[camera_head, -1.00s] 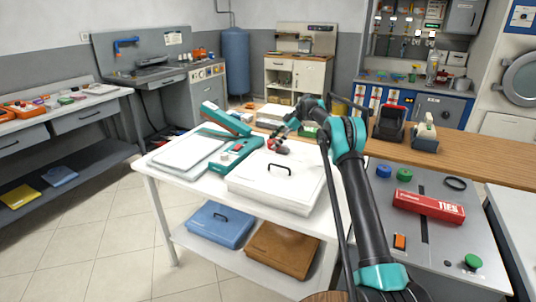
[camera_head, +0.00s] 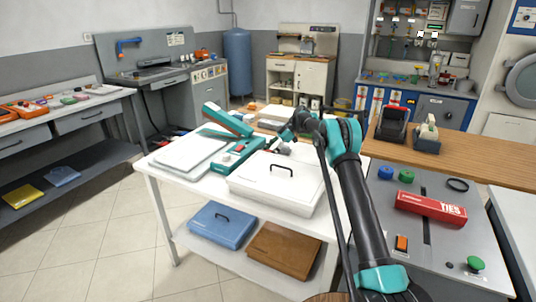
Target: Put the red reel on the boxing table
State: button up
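A white table (camera_head: 158,188), which I take to be the boxing table, stands in front of me. On it are a white lidded box (camera_head: 268,188) with a black handle, flat white boxes (camera_head: 187,152) and a teal device (camera_head: 236,154). My arm reaches over the box, and my gripper (camera_head: 281,142) is low behind the lid, beside the teal device. It is small and partly hidden by my arm, so its opening cannot be judged. A tiny reddish patch shows near the fingertips, but I cannot make out a reel there.
A wooden counter (camera_head: 472,168) with tape dispensers (camera_head: 427,136) runs behind my arm on the right. A grey panel with a red TIES box (camera_head: 430,206) is at right. Blue (camera_head: 221,224) and brown (camera_head: 284,250) cases fill the lower shelf. Floor at left is clear.

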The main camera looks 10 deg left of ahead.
jog(key=o, duration=1)
jog(key=v, duration=1.2)
